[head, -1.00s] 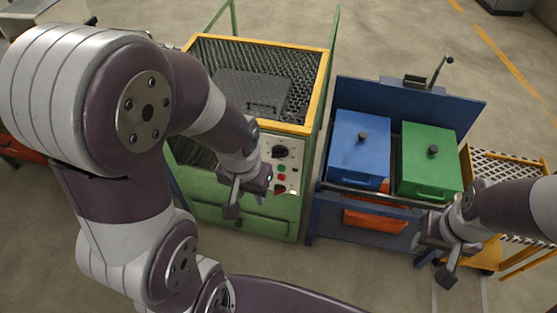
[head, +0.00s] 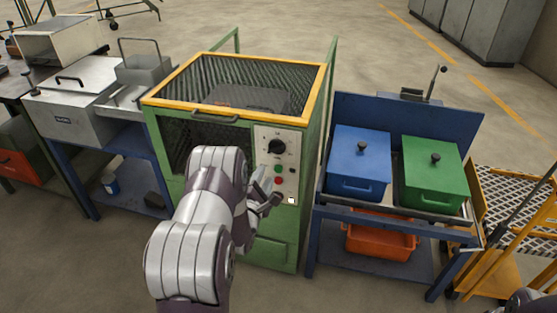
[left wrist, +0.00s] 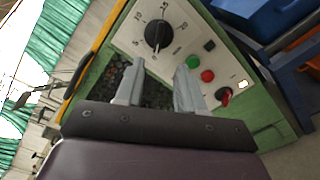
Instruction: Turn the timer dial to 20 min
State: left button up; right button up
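The timer dial (head: 277,147) is a black round knob on the pale control panel of the green furnace. In the left wrist view the dial (left wrist: 158,35) shows large, with scale marks and numbers around it; a light pointer mark seems to be on its lower edge in that picture. My left gripper (head: 269,187) is in front of the panel, below the dial. In the left wrist view its two grey fingers (left wrist: 160,67) are spread and empty, with their tips short of the dial and not touching it. My right gripper is not in view.
Below the dial are a green button (left wrist: 194,62), a red button (left wrist: 207,76) and a red-handled switch (left wrist: 224,96). A blue bench with a blue box (head: 359,160) and a green box (head: 433,172) stands right of the furnace. A grey box (head: 75,100) stands left.

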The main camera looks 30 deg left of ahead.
aim_at(275, 152)
pick_arm(q)
jog(key=x, duration=1.1)
jog(key=shift+w+d+r, duration=0.15)
jog(key=shift+w+r, duration=0.05)
jog(key=shift+r, duration=0.1)
grip_shut()
